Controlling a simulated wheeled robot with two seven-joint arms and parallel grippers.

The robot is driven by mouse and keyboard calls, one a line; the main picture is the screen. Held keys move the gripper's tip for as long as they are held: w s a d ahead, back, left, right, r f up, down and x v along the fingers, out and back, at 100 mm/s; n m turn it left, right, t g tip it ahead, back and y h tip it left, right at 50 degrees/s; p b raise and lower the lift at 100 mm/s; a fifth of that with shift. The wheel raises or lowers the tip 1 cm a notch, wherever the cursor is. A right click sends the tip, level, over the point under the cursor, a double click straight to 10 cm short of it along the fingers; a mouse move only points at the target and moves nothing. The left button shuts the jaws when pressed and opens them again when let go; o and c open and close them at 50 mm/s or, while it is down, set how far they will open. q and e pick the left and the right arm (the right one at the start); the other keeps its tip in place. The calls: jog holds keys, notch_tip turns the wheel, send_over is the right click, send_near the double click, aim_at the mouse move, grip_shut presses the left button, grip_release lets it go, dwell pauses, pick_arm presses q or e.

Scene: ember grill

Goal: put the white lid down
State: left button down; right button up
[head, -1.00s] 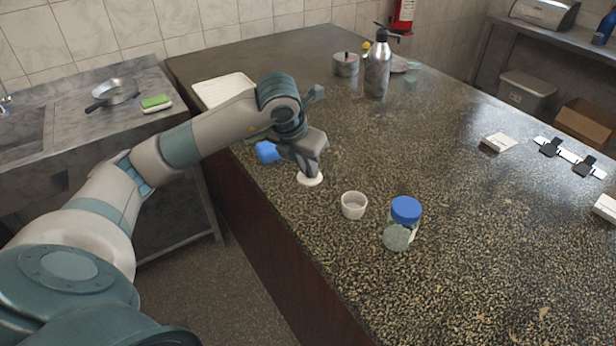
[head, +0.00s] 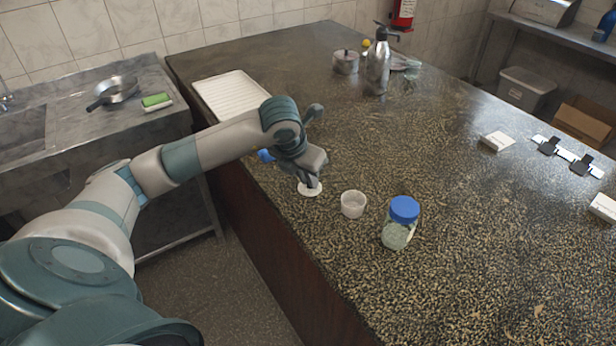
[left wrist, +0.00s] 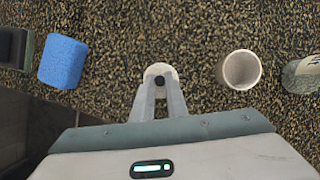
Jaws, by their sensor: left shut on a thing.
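The white lid (head: 311,190) is a small round disc near the left edge of the counter, left of the white cup (head: 353,204). My left gripper (head: 308,181) points down over it and is shut on it. In the left wrist view the lid (left wrist: 161,69) shows beyond the fingertips (left wrist: 160,84), with a dark knob between them. The lid is at or very close to the counter top; I cannot tell whether it touches. My right gripper is not in view.
A jar with a blue lid (head: 398,222) stands right of the cup. A blue sponge-like block (left wrist: 63,61) lies left of the gripper. A white ribbed tray (head: 232,95) and a steel flask (head: 378,66) are farther back. The counter's middle is clear.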

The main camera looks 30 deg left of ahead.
pick_arm(q)
jog(key=shift+f, duration=0.15)
jog(key=c, duration=1.7)
grip_release()
jog(key=shift+c, duration=0.2)
